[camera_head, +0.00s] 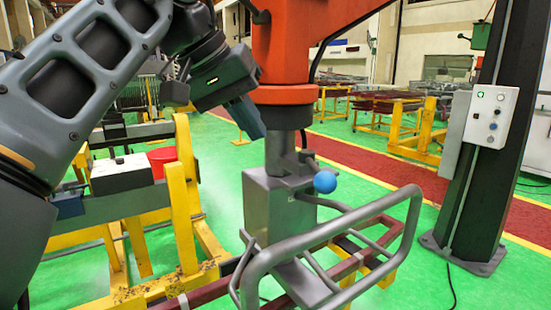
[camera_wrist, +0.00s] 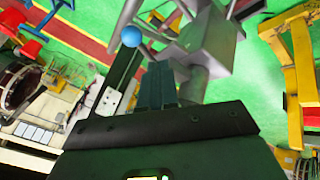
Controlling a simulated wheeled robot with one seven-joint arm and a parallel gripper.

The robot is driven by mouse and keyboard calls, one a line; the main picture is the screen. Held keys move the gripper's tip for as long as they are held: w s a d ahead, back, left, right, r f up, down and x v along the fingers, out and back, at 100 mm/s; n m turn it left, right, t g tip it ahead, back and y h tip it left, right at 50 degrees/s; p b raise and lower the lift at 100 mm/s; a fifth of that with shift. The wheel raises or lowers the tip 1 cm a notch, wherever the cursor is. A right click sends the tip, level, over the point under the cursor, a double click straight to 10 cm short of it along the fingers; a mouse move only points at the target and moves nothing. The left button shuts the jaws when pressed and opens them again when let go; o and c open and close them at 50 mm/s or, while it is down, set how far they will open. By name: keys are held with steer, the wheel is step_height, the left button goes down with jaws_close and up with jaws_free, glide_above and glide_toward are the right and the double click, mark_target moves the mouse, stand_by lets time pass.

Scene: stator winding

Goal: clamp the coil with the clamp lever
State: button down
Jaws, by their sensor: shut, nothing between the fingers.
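The clamp lever's blue ball knob (camera_head: 325,181) sticks out at the right of the grey clamp block (camera_head: 272,205), under the orange column. The knob also shows in the wrist view (camera_wrist: 131,36), above and left of the fingers. My gripper (camera_head: 252,120) is up and left of the knob, beside the column, apart from the knob. Its blue fingers (camera_wrist: 157,82) are shut and empty.
The orange column (camera_head: 285,50) stands close to the right of my gripper. A bent grey tube handle (camera_head: 402,235) reaches out in front of the clamp. A yellow frame (camera_head: 182,190) stands at left. A dark post with a control box (camera_head: 490,116) is at right.

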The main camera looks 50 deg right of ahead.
mark_target(316, 170)
steer(key=s+d+f+b, duration=0.3)
steer(key=s+d+f, duration=0.1)
steer(key=d+f, duration=0.3)
steer(key=shift+d+f, duration=0.35)
steer(key=shift+f, duration=0.6)
steer(key=shift+s, duration=0.2)
